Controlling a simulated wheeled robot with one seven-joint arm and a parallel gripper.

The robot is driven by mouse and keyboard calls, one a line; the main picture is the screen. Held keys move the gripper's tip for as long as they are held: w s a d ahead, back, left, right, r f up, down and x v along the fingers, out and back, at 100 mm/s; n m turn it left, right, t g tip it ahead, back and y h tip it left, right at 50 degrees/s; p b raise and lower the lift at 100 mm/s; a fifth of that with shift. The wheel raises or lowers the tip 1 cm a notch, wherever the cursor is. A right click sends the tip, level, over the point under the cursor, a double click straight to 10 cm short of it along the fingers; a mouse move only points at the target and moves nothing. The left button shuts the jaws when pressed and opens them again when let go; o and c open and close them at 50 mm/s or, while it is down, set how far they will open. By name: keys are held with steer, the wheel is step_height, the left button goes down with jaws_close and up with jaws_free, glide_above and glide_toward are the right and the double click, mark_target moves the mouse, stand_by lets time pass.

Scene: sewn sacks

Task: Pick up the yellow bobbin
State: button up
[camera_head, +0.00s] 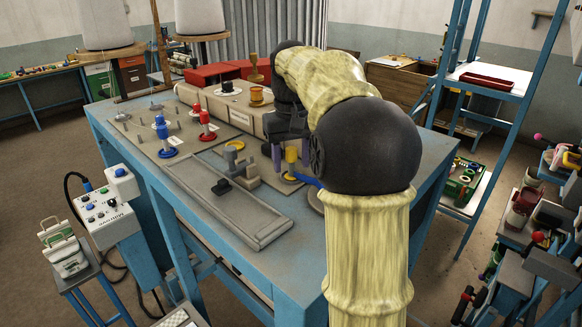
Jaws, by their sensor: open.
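The yellow bobbin (291,156) stands upright on the blue-framed workbench (284,246), with a yellow disc at its foot. My gripper (291,166) reaches down over it from the dark wrist. Its two purple fingers are open, one to the left and one to the right of the bobbin's stem. I cannot tell whether either finger touches it. My wrist and arm hide the bobbin's top and the bench behind it.
A blue bobbin (162,134) and a red bobbin (206,125) stand left on the bench. A grey tray (262,232) lies in front. A blue-handled item (306,180) lies close right of the yellow bobbin. An orange spool (256,97) sits on the raised box behind.

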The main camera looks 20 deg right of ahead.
stand_by(0.4)
steer(key=c, duration=1.1)
steer(key=shift+o, duration=0.2)
steer(key=shift+r, duration=0.1)
step_height(320, 180, up, 18)
steer(key=p, duration=0.5)
steer(key=b, duration=0.7)
glide_above(291, 148)
step_height(291, 148, down, 7)
steer(key=shift+s+f, duration=0.1)
steer(key=shift+r, duration=0.2)
